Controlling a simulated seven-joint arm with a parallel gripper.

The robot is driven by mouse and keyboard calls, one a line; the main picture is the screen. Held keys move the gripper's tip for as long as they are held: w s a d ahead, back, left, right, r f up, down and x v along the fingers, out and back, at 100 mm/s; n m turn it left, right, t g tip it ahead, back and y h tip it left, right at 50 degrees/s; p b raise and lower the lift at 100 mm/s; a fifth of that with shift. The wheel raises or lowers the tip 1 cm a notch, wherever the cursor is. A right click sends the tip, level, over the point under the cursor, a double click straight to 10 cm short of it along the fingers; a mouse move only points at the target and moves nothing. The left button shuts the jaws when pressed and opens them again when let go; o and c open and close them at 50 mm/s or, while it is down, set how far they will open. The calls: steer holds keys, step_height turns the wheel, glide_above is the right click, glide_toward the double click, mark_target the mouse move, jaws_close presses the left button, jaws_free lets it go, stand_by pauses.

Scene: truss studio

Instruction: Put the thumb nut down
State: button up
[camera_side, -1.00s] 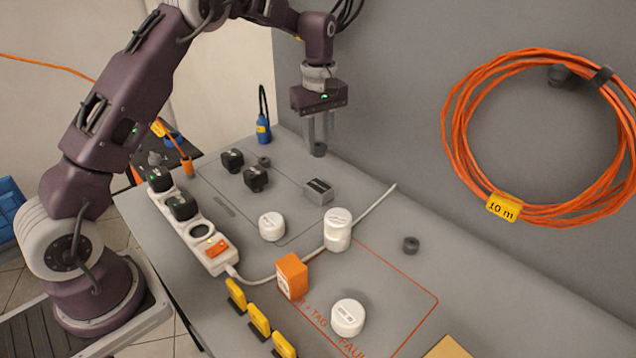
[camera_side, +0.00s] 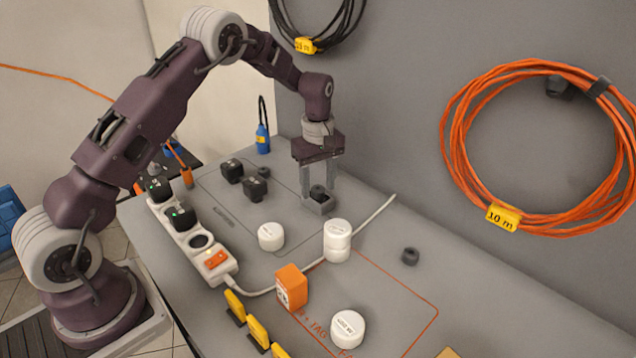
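A dark thumb nut (camera_side: 317,191) sits on top of the small grey block (camera_side: 319,207) on the bench. My gripper (camera_side: 319,188) points straight down over the block. Its two fingers stand on either side of the nut and look spread wider than the nut, so it appears open around it. The fingers partly cover the block. Similar dark nuts or rings lie on the bench, one right of centre (camera_side: 410,256) and one behind the black plugs (camera_side: 264,172).
White round tubs (camera_side: 271,236) stand nearby, two of them stacked (camera_side: 338,240). An orange box (camera_side: 292,287), a power strip (camera_side: 209,252), black plugs (camera_side: 255,188) and a white cable surround the middle. The wall rises behind; the bench at the right is mostly clear.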

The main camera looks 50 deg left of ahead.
mark_target(318, 188)
step_height(318, 188, up, 13)
steer(key=s+d+r+m+t, duration=0.1)
steer(key=s+d+r+m, duration=0.2)
steer(key=s+r, duration=0.35)
steer(key=s+d+r+m+t, duration=0.2)
steer(key=s+d+r+m, duration=0.1)
steer(key=s+r, duration=0.35)
steer(key=s+d+f+m+t, duration=0.1)
steer(key=s+m, duration=0.3)
steer(key=s, duration=0.6)
steer(key=s+d+f+m+t, duration=0.1)
steer(key=s+m, duration=0.4)
steer(key=s, duration=0.6)
steer(key=shift+s+d+f+t, duration=0.2)
steer(key=shift+d+f+t, duration=0.1)
steer(key=shift+d+f, duration=0.5)
